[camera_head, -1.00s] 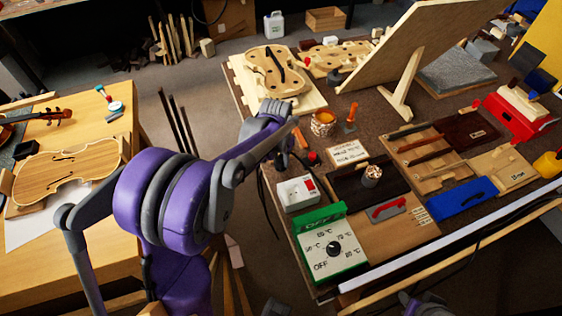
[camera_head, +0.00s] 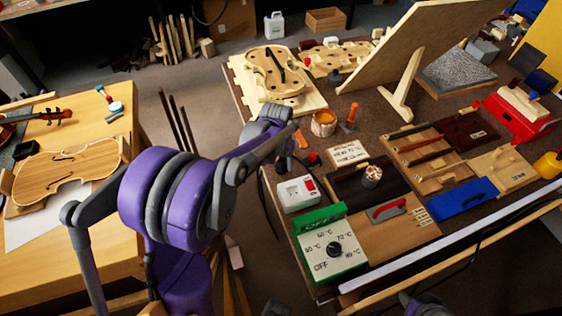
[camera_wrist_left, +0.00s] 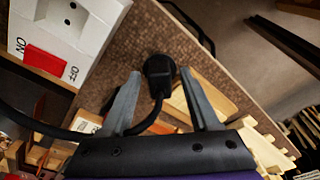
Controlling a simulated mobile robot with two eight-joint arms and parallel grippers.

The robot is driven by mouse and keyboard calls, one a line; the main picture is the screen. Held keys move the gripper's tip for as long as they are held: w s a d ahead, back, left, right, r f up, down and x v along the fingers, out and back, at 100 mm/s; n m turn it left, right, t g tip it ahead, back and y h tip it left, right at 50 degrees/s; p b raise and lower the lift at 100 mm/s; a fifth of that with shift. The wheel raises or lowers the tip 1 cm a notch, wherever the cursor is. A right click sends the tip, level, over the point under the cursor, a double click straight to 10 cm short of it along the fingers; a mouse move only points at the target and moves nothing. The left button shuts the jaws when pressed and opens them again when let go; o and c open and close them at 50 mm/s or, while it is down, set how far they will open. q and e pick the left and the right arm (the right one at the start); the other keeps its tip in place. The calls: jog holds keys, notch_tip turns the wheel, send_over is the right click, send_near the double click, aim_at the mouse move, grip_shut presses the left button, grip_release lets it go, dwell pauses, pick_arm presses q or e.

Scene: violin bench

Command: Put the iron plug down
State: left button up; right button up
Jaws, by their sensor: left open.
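The black iron plug (camera_wrist_left: 160,72) shows in the left wrist view, with its black cord curving down and left from it. It is between the fingertips of my left gripper (camera_wrist_left: 161,73), which are apart, with a gap on each side of the plug. It appears to be at the brown bench top; exact contact is unclear. In the head view my left arm reaches over the bench's left edge, and its hand hides the plug. The white socket box (camera_head: 297,194) with a red switch is close by; it also shows in the left wrist view (camera_wrist_left: 80,25). My right gripper is not visible.
The green and white temperature dial box (camera_head: 331,246) stands at the bench's near left corner. A glue pot (camera_head: 323,124), an orange-handled tool (camera_head: 351,115) and a written card (camera_head: 348,152) are beyond the socket box. A violin body (camera_head: 276,72) lies farther back.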

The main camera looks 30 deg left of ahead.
aim_at(279, 164)
pick_arm(q)
notch_tip(279, 164, up, 12)
jog(key=s+f+p, duration=0.1)
jog(key=s+d+f+t, duration=0.1)
jog(key=s+d, duration=0.4)
jog(key=s, duration=0.5)
jog(key=s+d+f+t, duration=0.2)
jog(key=s+d, duration=0.3)
jog(key=s, duration=0.6)
jog(key=shift+s+d+f+m+t, duration=0.2)
jog(key=shift+s+m+t, duration=0.1)
jog(key=shift+m+t, duration=0.1)
